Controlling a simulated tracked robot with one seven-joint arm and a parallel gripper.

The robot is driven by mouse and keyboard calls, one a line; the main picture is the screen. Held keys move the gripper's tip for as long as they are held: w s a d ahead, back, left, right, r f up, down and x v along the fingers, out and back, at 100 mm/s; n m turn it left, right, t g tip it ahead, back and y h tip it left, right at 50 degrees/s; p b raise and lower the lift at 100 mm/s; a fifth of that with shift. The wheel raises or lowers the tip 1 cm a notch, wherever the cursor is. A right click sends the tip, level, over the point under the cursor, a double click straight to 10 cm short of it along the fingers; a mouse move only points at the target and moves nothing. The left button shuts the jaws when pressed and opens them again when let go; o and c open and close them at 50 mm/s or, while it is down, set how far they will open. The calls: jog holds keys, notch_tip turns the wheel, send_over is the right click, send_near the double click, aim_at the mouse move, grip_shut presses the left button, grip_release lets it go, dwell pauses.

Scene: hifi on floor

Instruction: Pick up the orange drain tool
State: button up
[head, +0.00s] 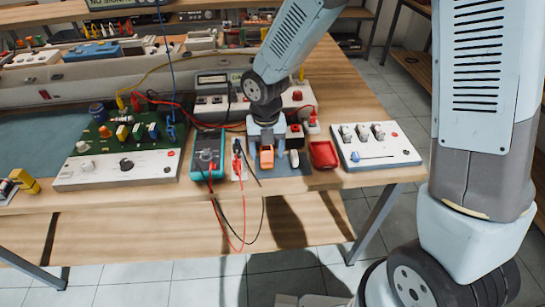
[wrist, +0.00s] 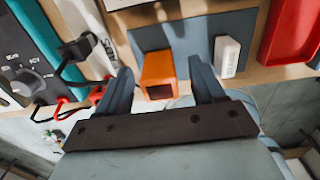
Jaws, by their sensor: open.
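The orange drain tool (head: 267,158) sits on a blue-grey mat (head: 290,168) near the front edge of the wooden workbench. In the wrist view the orange tool (wrist: 158,74) is a boxy piece with an open end toward the camera. My gripper (wrist: 163,80) is open, with one dark finger to the left of the tool and one to the right, and gaps on both sides. In the head view my gripper (head: 267,140) hangs over the tool and hides part of it.
A teal multimeter (head: 208,153) with red and black leads lies to the left. A white object (wrist: 228,57) stands on the mat just right of the right finger. A red tray (head: 323,154) and a white panel (head: 376,146) are further right.

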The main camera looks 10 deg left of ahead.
jog(key=shift+f, duration=1.3)
jog(key=c, duration=1)
jog(key=shift+r, duration=0.1)
jog(key=shift+c, duration=0.2)
